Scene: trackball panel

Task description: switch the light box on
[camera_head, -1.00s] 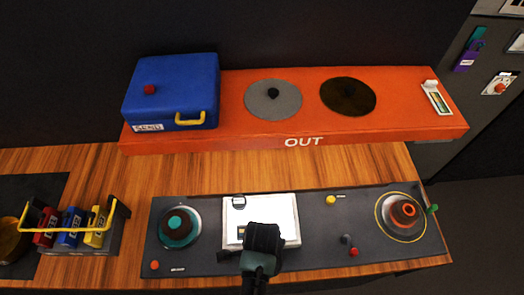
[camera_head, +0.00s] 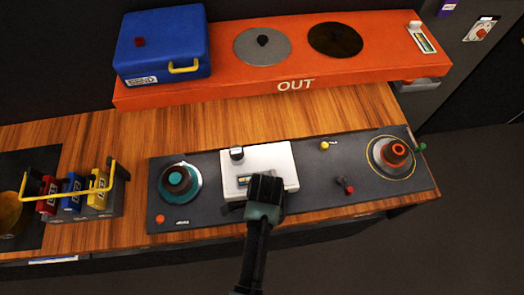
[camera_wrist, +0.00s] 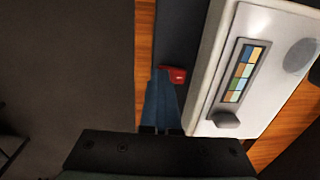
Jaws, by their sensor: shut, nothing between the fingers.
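The light box (camera_head: 278,157) is a white box on the dark panel, with a coloured strip along its near edge. In the wrist view the light box (camera_wrist: 222,45) fills the right side and shows the coloured strip (camera_wrist: 242,75) and a grey knob. A small red piece (camera_wrist: 174,75) sits beside the box, next to my fingertips; I cannot tell whether they touch it. My gripper (camera_head: 266,188) is over the box's near edge, shut and empty. In the wrist view its blue-grey fingers (camera_wrist: 163,100) point along the box's side. My gripper hides part of the near edge.
The dark panel (camera_head: 310,170) also bears a teal dial (camera_head: 179,182), a yellow knob (camera_head: 325,145), a red-tipped lever (camera_head: 345,186) and a ringed orange trackball (camera_head: 396,152). A caddy of coloured bottles (camera_head: 72,195) stands left. The orange shelf (camera_head: 290,85) lies behind clear wood.

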